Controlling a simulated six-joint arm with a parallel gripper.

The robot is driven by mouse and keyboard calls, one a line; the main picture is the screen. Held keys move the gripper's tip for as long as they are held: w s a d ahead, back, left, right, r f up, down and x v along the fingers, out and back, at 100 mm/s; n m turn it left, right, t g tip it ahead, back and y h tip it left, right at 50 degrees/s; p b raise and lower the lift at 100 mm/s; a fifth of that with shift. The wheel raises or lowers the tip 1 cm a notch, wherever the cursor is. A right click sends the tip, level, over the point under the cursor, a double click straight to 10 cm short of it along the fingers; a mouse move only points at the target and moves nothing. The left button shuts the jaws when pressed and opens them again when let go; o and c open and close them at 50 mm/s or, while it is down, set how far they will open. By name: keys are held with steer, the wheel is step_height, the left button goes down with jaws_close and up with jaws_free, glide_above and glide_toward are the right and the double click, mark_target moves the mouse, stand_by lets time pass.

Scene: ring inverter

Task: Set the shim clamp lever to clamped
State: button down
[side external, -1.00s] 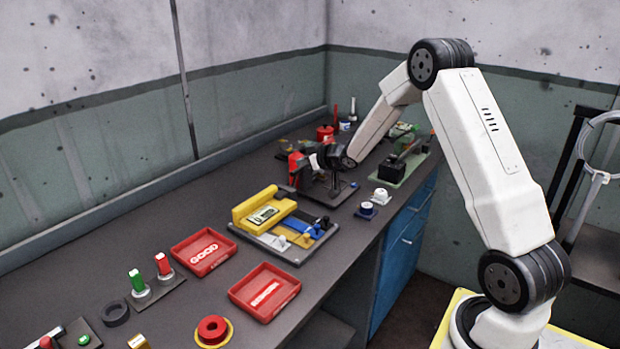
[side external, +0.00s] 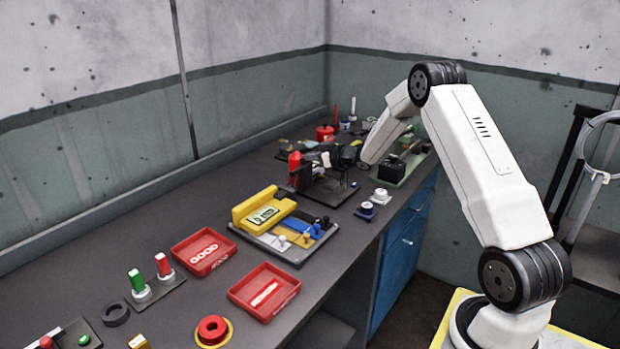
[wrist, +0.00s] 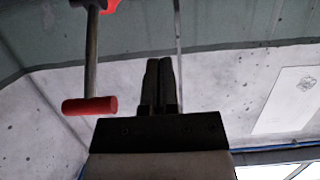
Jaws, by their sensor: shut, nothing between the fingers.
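A lever with a dark shaft and a red cross grip (wrist: 90,105) hangs down the left of the wrist view, which looks upside down. I take it for the shim clamp lever. My gripper (wrist: 160,65) has its two dark fingers together, to the right of the lever and apart from it in that picture. In the side external view my gripper (side external: 322,157) is low over a dark plate fixture (side external: 335,191) with a red part (side external: 295,170) at its left. The arm and gripper hide much of this fixture, and I cannot read the lever's setting there.
A yellow fixture (side external: 244,209) with blue and yellow parts stands nearer the camera. Red trays (side external: 265,288) lie in front. A green-based station (side external: 408,168) with a black block is at the right, near my forearm. White and blue knobs (side external: 366,211) sit near the bench edge.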

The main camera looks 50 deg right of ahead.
mark_target(299, 172)
steer(key=shift+w+f, duration=1.25)
steer(key=shift+w, duration=0.3)
steer(key=shift+w+f, duration=1.25)
steer(key=shift+w, duration=0.3)
steer(key=shift+s+f+t, duration=0.2)
steer(key=shift+s+t, duration=0.3)
steer(key=shift+t, duration=0.1)
steer(key=shift+s+f, duration=0.35)
steer(key=shift+s, duration=0.25)
steer(key=shift+s+f, duration=0.3)
steer(key=shift+s, duration=0.3)
steer(key=shift+s+f, duration=0.85)
steer(key=shift+s, duration=0.15)
